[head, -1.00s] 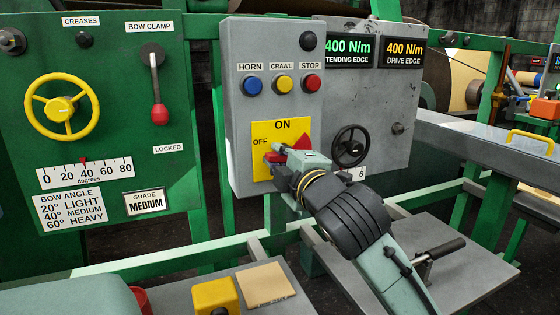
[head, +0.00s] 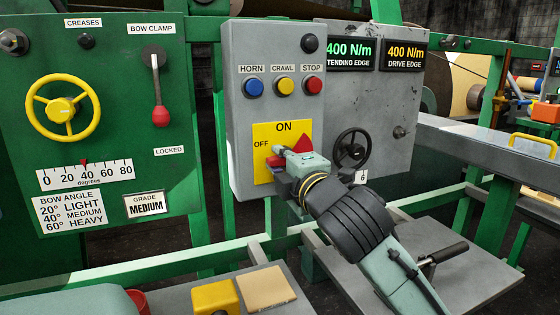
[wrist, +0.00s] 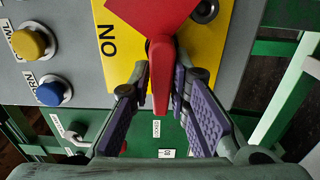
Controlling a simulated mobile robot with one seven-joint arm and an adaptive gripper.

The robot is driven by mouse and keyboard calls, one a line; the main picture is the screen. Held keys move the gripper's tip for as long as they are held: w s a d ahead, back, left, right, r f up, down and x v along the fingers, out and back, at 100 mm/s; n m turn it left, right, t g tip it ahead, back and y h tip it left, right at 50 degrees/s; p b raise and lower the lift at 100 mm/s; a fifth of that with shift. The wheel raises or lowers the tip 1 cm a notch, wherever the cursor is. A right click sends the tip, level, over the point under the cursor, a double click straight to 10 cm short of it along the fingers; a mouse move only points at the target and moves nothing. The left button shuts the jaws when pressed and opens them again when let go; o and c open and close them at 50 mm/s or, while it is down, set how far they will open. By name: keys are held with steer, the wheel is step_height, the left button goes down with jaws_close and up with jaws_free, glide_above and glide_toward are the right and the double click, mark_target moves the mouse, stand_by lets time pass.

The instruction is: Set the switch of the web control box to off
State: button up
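The switch of the web control box (head: 303,142) has a red handle on a yellow plate (head: 263,130) marked ON at the top and OFF at the left. Its handle (wrist: 161,75) runs downward in the wrist view, which is left, toward the OFF side, in the head view. My gripper (wrist: 162,78) is at the switch, with one purple-padded finger on each side of the handle. Narrow gaps seem to show beside the handle, so the fingers look open around it; fingertip contact is unclear. In the head view, my gripper (head: 288,154) hides part of the handle and plate.
Blue, yellow and red buttons (head: 284,86) sit above the switch. A black handwheel (head: 350,148) is close to its right. The green panel (head: 110,110) is to the left. A green rail (head: 165,263) and a grey shelf (head: 180,293) lie below.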

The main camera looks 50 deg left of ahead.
steer(key=o, duration=0.4)
steer(key=v, duration=1.2)
steer(key=shift+s, duration=0.1)
steer(key=shift+d, duration=0.1)
